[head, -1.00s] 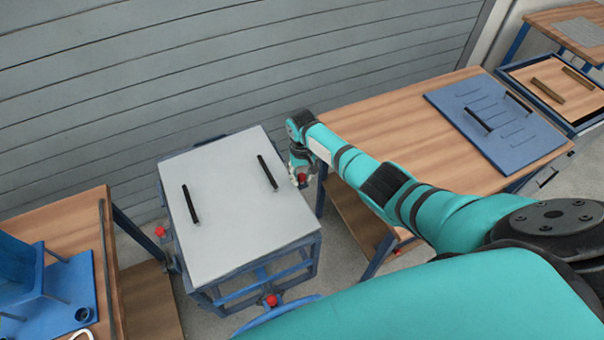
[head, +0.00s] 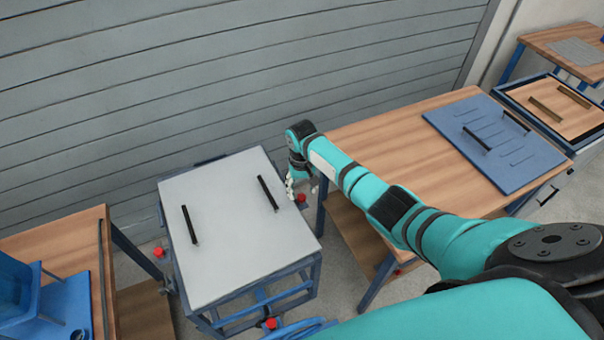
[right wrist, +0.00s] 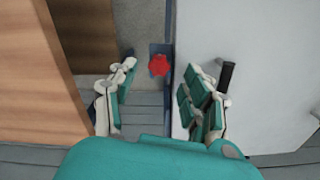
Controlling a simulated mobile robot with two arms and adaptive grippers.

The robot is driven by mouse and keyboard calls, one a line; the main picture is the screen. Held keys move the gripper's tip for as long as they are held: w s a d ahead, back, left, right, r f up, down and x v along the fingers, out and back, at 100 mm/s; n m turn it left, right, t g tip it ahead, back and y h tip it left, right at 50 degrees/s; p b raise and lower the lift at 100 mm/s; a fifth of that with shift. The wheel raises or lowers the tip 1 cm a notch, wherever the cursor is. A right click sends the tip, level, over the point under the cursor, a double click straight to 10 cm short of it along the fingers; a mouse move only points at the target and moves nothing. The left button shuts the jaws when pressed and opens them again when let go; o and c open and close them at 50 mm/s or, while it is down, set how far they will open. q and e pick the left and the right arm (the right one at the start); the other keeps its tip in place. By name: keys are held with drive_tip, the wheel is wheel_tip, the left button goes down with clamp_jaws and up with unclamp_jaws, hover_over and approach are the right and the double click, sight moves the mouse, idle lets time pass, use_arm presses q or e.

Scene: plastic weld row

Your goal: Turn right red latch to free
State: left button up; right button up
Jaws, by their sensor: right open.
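The right red latch (head: 301,198) is a small red knob at the right edge of the cart with the pale grey top (head: 225,215). In the right wrist view the red latch (right wrist: 159,65) sits on a blue bracket beside the cart's edge. My right gripper (head: 294,184) is open and empty, just behind and left of the latch in the head view. In the right wrist view the latch lies between the spread fingers of my right gripper (right wrist: 164,80), beyond their tips, with no visible contact. My left gripper is not in view.
Two black handles stand on the cart top, one (head: 268,193) near the latch. Other red latches are at the cart's left (head: 158,252) and front (head: 271,323). A wooden table (head: 400,135) stands close on the right, leaving a narrow gap. A grey slatted wall (head: 200,80) is behind.

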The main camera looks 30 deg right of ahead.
sight(302, 197)
wheel_tip(302, 197, up, 8)
drive_tip(key=shift+r, duration=0.2)
drive_tip(key=shift+s+f, duration=0.1)
idle(0.5)
